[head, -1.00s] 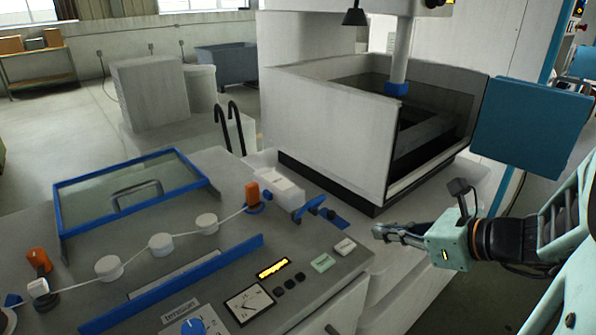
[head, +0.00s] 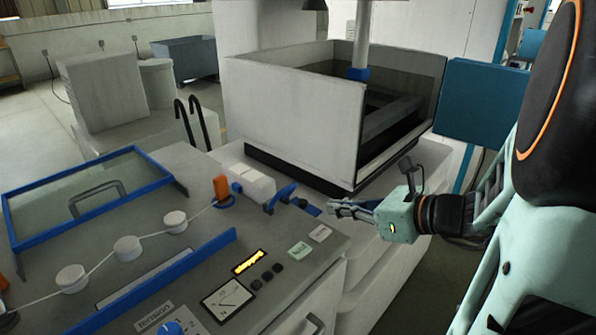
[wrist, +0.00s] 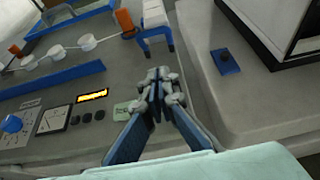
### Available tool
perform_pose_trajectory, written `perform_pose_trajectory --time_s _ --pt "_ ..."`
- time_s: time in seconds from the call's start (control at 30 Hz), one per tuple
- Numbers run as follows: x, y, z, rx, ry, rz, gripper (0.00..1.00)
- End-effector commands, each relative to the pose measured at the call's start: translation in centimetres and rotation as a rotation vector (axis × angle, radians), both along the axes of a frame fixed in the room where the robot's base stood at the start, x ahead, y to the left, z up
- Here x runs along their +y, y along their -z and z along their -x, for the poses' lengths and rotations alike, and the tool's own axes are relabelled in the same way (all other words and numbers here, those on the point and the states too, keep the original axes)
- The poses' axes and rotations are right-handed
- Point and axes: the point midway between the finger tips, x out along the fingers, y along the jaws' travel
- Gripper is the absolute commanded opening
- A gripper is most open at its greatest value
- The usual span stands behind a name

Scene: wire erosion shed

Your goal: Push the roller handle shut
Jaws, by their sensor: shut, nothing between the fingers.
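The roller handle appears to be the blue lever (head: 281,196) on the white block (head: 252,182) at the far right of the grey panel, by the orange roller (head: 222,188). It sticks out from the block, and in the wrist view the blue lever (wrist: 154,33) lies just beyond the fingertips. My gripper (head: 334,207) is shut and empty, to the right of the lever and apart from it. In the wrist view my gripper (wrist: 157,76) has its fingertips together, above the panel's edge.
A small blue plate with a dark knob (wrist: 225,61) lies on the ledge at right. The white tank (head: 290,115) stands behind. White rollers (head: 128,248) carry a wire across the panel. A blue-framed glass lid (head: 85,195) is at left.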

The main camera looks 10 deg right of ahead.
Motion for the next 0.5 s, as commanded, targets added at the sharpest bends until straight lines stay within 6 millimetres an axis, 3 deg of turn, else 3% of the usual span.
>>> perform_pose_trajectory --time_s 0.3,0.5 --pt "3.9 3.1 -5.0 0.002 -0.005 0.0 0.0" --pt "5.2 1.6 -7.1 -0.001 -0.003 0.001 0.0"
